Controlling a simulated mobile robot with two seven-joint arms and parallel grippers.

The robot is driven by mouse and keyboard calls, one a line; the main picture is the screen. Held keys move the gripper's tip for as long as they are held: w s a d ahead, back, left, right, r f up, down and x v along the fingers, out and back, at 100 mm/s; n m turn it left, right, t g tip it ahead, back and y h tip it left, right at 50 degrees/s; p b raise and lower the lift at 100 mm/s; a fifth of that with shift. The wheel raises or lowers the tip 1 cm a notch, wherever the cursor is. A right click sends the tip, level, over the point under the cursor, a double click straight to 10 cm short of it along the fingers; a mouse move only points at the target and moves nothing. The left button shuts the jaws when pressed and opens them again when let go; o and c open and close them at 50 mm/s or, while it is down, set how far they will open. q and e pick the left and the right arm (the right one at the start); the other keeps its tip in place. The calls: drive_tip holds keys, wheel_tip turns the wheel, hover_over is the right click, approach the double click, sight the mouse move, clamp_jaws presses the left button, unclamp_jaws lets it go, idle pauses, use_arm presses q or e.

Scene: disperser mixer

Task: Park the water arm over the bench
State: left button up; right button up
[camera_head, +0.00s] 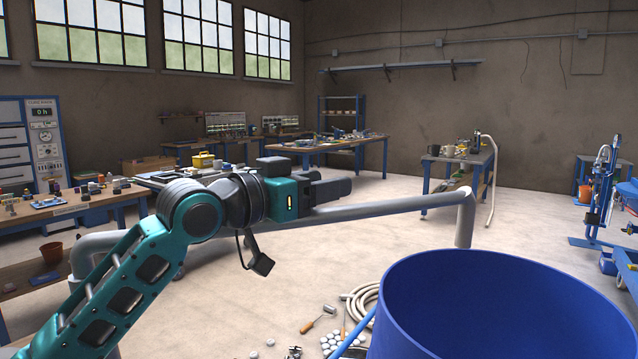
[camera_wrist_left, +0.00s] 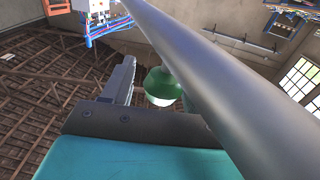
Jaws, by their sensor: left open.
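The water arm (camera_head: 388,208) is a long grey pipe. It rises from a bend at the left, runs across the head view and turns down in a short spout (camera_head: 465,218) just beyond the blue vessel's rim (camera_head: 490,262). My left gripper (camera_head: 340,188) is open, with its fingers pointing right just above the pipe in the picture. In the left wrist view the pipe (camera_wrist_left: 215,75) crosses close to the lens, beside one visible finger (camera_wrist_left: 120,82); the other finger is hidden. I cannot tell whether they touch. A wooden bench (camera_head: 75,213) stands at the left. My right gripper is not in view.
A coiled hose (camera_head: 362,300), a trowel and small white pieces lie on the floor by the vessel. A grey-topped table (camera_head: 460,157) stands behind. The middle floor is clear.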

use_arm(q)
clamp_jaws()
idle(0.5)
